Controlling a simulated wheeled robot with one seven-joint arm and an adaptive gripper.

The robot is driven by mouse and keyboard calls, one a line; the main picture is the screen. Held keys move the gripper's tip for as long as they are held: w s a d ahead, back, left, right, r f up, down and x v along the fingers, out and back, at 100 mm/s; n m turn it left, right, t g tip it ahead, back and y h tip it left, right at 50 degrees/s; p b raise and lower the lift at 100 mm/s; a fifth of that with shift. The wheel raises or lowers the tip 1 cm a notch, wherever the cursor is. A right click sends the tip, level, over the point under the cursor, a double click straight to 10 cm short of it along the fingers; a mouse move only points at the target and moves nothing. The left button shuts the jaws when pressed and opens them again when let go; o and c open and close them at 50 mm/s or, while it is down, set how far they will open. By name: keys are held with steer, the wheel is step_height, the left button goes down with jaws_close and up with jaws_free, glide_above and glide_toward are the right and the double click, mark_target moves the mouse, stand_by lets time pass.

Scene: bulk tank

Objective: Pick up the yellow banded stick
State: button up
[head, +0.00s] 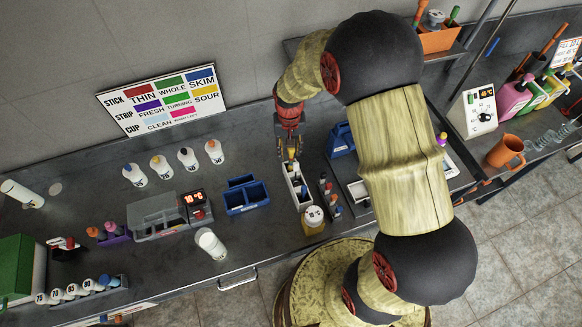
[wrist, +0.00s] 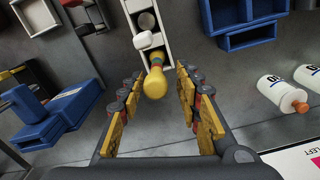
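A yellow stick (wrist: 155,80) with a rounded knob end stands in the near end of a white narrow rack (wrist: 133,7). In the wrist view my gripper (wrist: 156,108) is open, with one finger on each side of the stick's knob and gaps showing on both sides. In the head view my gripper (head: 290,155) points down over the back end of the white rack (head: 304,203), and its fingers largely hide the stick there.
A white-topped piece (wrist: 149,40) sits in the rack beside the stick. A blue compartment bin (head: 246,197) stands left of the rack, and a yellow jar (head: 313,222) stands at its front. Several white bottles (head: 187,158) stand further left. A blue holder (head: 341,139) stands to the right.

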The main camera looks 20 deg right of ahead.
mark_target(291, 158)
steer(key=f, duration=0.4)
steer(key=shift+s+d+f, duration=0.1)
steer(key=shift+d+f, duration=0.1)
steer(key=shift+f, duration=0.2)
steer(key=shift+c, duration=0.5)
steer(key=c, duration=0.8)
